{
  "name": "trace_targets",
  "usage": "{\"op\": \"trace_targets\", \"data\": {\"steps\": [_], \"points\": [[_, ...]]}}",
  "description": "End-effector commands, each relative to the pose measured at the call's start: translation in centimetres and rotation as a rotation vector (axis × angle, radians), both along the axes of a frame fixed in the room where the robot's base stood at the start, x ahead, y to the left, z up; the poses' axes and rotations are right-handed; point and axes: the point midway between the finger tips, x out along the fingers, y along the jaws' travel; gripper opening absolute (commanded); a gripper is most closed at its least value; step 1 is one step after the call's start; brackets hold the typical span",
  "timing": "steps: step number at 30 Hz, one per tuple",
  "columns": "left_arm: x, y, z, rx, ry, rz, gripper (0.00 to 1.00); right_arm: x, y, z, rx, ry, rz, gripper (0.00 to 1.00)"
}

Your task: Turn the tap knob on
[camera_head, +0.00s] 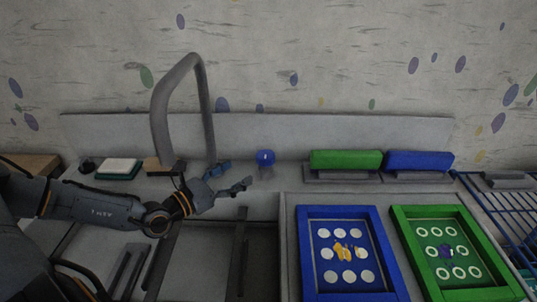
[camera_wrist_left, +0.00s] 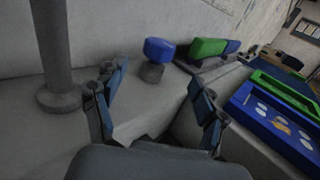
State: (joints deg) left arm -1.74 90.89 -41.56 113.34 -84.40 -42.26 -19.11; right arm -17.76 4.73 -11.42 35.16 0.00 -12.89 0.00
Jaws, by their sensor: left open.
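The tap knob (camera_head: 265,157) is a small blue knob on a short grey post, standing on the grey ledge behind the sink. It also shows in the left wrist view (camera_wrist_left: 159,50), ahead of my fingers. The grey arched tap (camera_head: 203,95) stands left of the knob, and its base shows at the left of the wrist view (camera_wrist_left: 58,98). My left gripper (camera_head: 237,176) is open and empty, to the left of and in front of the knob. In the left wrist view its two fingers (camera_wrist_left: 157,80) are spread, with the knob beyond the gap between them. My right gripper is out of view.
A green block (camera_head: 345,159) and a blue block (camera_head: 419,161) sit on grey holders right of the knob. A blue frame (camera_head: 304,250) and a green frame (camera_head: 408,250) lie in front of them. A blue wire rack (camera_head: 500,225) is at the far right. A wall stands behind.

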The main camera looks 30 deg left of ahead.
Motion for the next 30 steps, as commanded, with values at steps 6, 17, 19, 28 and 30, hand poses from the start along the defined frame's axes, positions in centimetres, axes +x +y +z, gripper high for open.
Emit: {"op": "trace_targets", "data": {"steps": [6,17,19,28,30], "points": [[3.8,-0.9,0.3,-0.007,-0.007,0.003,0.72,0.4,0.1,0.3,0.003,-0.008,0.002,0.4],[9.2,-2.1,0.3,-0.003,-0.004,0.003,0.72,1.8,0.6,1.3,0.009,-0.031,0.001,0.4],[9.9,-2.3,0.2,-0.003,-0.002,0.002,0.72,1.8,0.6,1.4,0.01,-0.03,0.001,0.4],[10.9,-2.6,0.0,0.0,0.0,0.001,0.72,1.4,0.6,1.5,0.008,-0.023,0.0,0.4],[10.9,-2.6,0.0,0.0,0.0,0.001,0.72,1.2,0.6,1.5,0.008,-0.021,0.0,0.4]]}}
